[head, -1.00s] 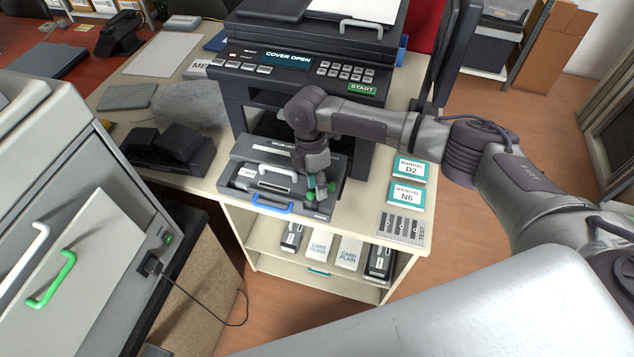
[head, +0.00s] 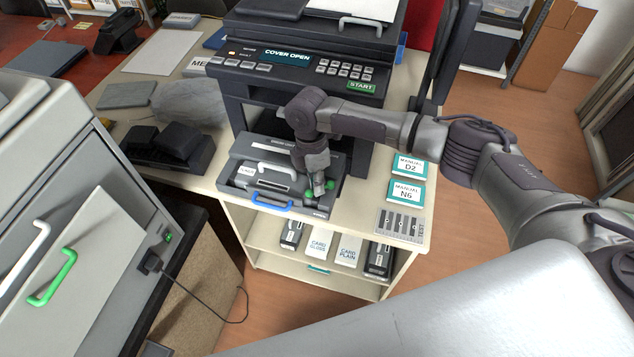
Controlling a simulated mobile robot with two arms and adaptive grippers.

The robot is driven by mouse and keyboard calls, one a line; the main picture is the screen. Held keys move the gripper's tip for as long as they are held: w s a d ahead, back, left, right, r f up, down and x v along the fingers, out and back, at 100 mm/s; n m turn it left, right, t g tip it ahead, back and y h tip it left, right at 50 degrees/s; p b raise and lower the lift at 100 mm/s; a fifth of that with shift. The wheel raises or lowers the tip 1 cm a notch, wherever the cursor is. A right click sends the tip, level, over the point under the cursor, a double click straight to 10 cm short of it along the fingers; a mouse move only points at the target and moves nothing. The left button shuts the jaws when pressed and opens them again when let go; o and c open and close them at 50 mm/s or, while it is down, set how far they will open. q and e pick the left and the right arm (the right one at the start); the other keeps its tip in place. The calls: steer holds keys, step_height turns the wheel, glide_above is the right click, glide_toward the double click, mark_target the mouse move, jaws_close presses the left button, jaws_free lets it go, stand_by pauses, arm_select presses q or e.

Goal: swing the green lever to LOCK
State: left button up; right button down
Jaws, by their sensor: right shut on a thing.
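The printer (head: 300,65) stands on the cabinet, its panel reading COVER OPEN. A dark drawer unit (head: 236,183) sticks out of its front, with a white handle and a blue handle (head: 272,202). The green lever (head: 330,187) is at the right part of this unit, mostly covered by my right gripper (head: 319,190). My right gripper points down and is shut on the lever; its fingertips are small and partly hidden. My left gripper is not in view.
Manual boxes D2 (head: 409,166) and N6 (head: 406,192) lie right of the unit. A TEST sheet (head: 401,225) is at the front right corner. Cartons and cartridges fill the shelf below. A grey cabinet with a green handle (head: 52,278) stands at left.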

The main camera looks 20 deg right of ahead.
steer(key=m+p, duration=0.1)
steer(key=m, duration=0.1)
steer(key=w+m+y+p, duration=0.1)
steer(key=m, duration=0.1)
steer(key=shift+w+r+p, duration=0.15)
steer(key=shift+r+p, duration=0.05)
steer(key=shift+p, duration=0.1)
steer(key=shift+w+d+m+y+p, duration=0.1)
steer(key=shift+w+m+p, duration=0.2)
steer(key=shift+m, duration=0.4)
steer(key=shift+w+d+m+y+p, duration=0.1)
steer(key=shift+w+m+p, duration=0.1)
steer(key=shift+m+p, duration=0.4)
steer(key=shift+w+d+m+y+p, duration=0.1)
steer(key=shift+w+m+p, duration=0.15)
steer(key=shift+m, duration=0.55)
steer(key=c, duration=1.3)
jaws_free()
steer(key=shift+o, duration=0.2)
steer(key=shift+a+f, duration=0.1)
